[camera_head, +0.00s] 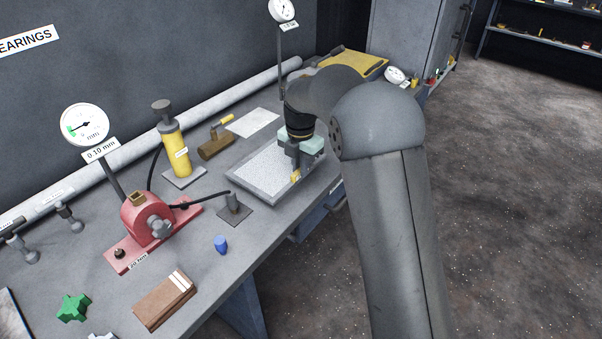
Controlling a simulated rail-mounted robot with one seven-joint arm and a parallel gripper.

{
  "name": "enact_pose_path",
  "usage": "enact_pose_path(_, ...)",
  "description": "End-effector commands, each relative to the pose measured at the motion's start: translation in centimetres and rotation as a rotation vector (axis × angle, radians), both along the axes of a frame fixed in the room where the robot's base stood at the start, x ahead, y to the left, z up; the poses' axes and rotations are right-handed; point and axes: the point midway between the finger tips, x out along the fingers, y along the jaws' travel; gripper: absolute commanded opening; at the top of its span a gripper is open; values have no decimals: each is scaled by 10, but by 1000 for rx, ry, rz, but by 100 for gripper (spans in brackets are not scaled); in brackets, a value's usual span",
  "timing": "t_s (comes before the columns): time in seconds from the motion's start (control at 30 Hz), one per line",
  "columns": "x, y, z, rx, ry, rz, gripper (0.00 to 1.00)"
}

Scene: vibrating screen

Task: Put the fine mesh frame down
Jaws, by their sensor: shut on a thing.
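The fine mesh frame (262,174) is a grey rectangular frame with a pale speckled mesh.
Left of the frame stand a small grey post on a plate (234,208), a yellow cylinder (176,150) and a red bearing unit (148,222) with a dial gauge (85,124). A white sheet (253,123) lies behind. A blue piece (221,244) sits in front. The bench edge is close on the right.

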Motion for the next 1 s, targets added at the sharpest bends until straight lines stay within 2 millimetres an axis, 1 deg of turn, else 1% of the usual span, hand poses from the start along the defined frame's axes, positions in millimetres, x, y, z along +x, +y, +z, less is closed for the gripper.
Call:
enact_pose_path(0.07,6,-3,-8,-1,2,0,0)
enact_pose_path(0.2,4,-2,-30,-2,3,1,0)
enact_pose_path(0.23,4,-2,-33,-2,3,0,0)
enact_pose_path(0.5,4,-2,-36,0,-1,0,0)
enact_pose_path(0.63,4,-2,-40,-1,-1,0,0)
enact_pose_path(0.67,4,-2,-40,-1,0,0,22)
enact_pose_path(0.7,4,-2,-39,-1,1,0,34)
enact_pose_path(0.73,4,-2,-39,-1,1,0,36)
enact_pose_path(1.0,4,-2,-38,-1,1,0,36)
